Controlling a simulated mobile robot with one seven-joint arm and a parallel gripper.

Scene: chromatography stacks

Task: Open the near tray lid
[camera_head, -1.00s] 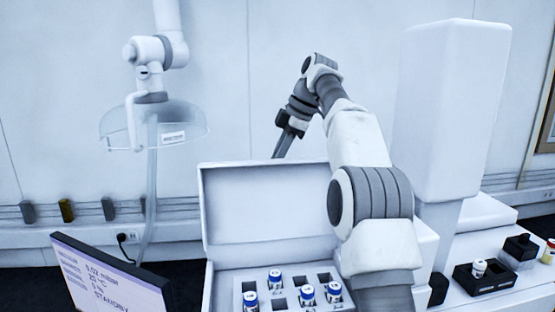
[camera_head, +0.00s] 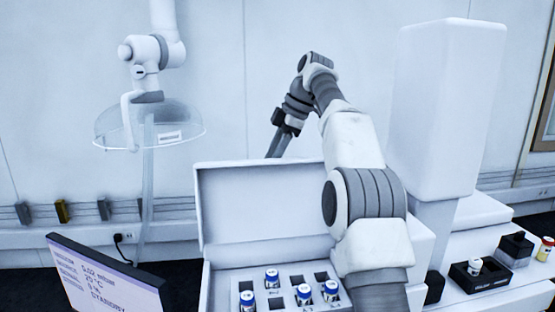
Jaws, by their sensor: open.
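A white tray box with its lid (camera_head: 255,205) standing raised is at the lower middle. Its rack (camera_head: 262,305) holds several blue-capped vials (camera_head: 272,278) in square slots, and some slots are empty. My gripper (camera_head: 276,147) is open, with its fingers pointing down behind the upper edge of the raised lid. The fingertips are partly hidden by the lid, so I cannot tell whether they touch it. No vial or other thing shows between the fingers. My arm covers the right part of the box and lid.
A monitor (camera_head: 105,280) stands at the lower left. A clear domed hood (camera_head: 150,128) hangs at the upper left. A tall white unit (camera_head: 440,110) stands right of my arm. A black holder with a vial (camera_head: 478,280) and a small black-topped block (camera_head: 514,250) are on the right bench.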

